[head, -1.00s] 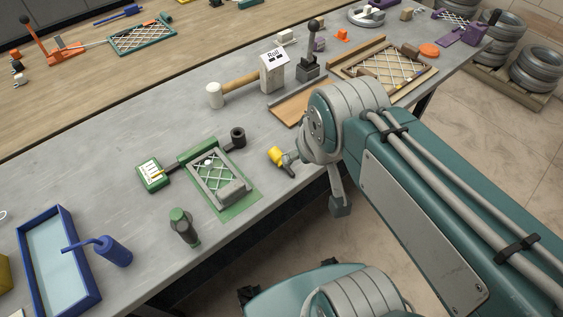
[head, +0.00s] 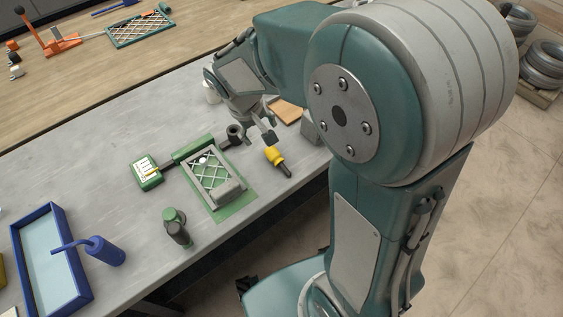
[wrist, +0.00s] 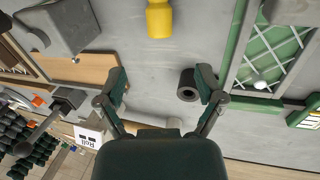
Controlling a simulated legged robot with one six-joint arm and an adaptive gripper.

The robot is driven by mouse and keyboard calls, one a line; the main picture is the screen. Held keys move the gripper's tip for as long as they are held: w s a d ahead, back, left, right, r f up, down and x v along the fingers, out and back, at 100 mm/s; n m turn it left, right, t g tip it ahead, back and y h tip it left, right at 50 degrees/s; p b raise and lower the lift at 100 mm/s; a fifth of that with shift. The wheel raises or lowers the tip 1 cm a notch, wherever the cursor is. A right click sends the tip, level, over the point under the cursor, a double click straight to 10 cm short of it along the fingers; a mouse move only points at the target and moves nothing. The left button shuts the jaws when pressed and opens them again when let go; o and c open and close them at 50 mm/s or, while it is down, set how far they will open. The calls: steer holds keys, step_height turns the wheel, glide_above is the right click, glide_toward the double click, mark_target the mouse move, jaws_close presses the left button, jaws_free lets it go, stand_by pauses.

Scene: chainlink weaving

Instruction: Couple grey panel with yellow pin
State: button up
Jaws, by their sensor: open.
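The yellow pin (head: 274,156) lies on the grey bench near its front edge, with a yellow head and a dark shaft. Its yellow part also shows at the top of the wrist view (wrist: 159,19). The grey panel (head: 212,182), a grey frame with wire mesh, sits in a green fixture (head: 238,208) to the left of the pin. Part of its mesh shows at the right of the wrist view (wrist: 272,48). My gripper (head: 262,134) is above the bench just behind the pin. Its fingers are spread and empty in the wrist view (wrist: 163,80).
A black cylinder (head: 235,133) stands close to my gripper, near the right finger in the wrist view. A blue tray (head: 52,262) is at left. A grey block (wrist: 60,25) is beside the pin.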

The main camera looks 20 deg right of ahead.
mark_target(270, 150)
steer(key=x, duration=0.4)
steer(key=shift+s+f, duration=0.1)
steer(key=shift+w+x, duration=0.2)
steer(key=shift+x, duration=2.75)
jaws_close()
